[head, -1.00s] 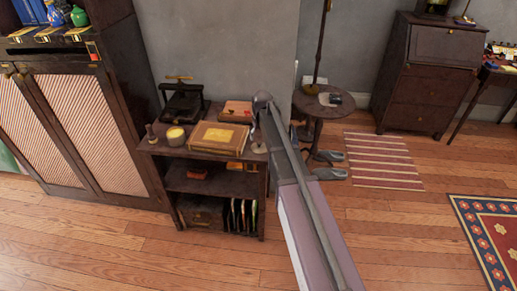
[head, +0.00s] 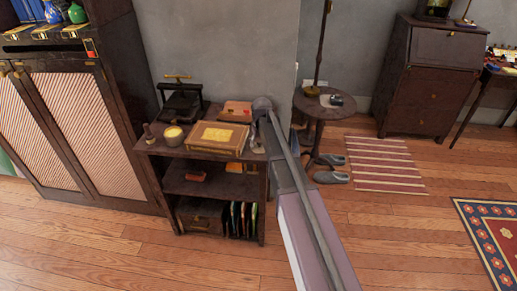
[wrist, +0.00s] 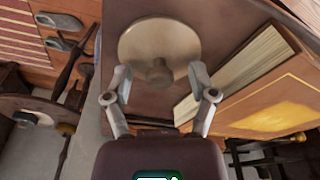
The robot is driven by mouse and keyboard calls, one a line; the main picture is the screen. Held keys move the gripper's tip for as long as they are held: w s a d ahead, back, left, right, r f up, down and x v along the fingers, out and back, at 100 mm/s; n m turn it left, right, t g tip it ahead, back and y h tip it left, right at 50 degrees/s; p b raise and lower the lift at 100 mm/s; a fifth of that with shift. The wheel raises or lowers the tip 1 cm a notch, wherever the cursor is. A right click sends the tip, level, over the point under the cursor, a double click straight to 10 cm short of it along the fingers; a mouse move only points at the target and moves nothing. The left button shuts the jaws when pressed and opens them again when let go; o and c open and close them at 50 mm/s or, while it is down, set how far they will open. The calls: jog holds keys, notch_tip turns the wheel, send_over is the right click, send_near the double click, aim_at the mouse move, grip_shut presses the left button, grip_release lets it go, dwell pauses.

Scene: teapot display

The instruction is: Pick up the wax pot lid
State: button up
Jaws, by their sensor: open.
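The wax pot lid appears to be the pale round disc (wrist: 140,45) with a central knob, lying on the dark cabinet top in the wrist view. My gripper (wrist: 160,70) is open and empty, its two fingers spread to either side of the knob. I cannot tell how high the fingertips are above the lid. In the head view, my arm covers much of the cabinet's right corner, and the lid is mostly hidden there. A small round pot with yellow contents, probably the wax pot (head: 173,135), stands at the left of the cabinet top.
A thick book or box with a yellow label (head: 217,135) lies close beside the lid, on its right in the wrist view (wrist: 245,75). A black press (head: 180,103) and a reddish box (head: 235,111) stand behind. A round side table (head: 324,106) stands right of the cabinet (head: 213,165).

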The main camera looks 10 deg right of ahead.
aim_at(260, 142)
dwell(0.3)
grip_shut()
jog(key=shift+r, duration=0.25)
notch_tip(260, 142, up, 3)
jog(key=p, duration=0.3)
jog(key=shift+s+r+p, duration=0.2)
jog(key=shift+r+p, duration=0.1)
jog(key=shift+p, duration=0.25)
jog(key=s+d, duration=0.3)
jog(key=s, duration=0.4)
jog(key=s+d+r, duration=0.1)
jog(key=s+d, duration=0.2)
jog(key=s, duration=0.4)
jog(key=shift+s+p, duration=0.2)
jog(key=shift+p, duration=0.25)
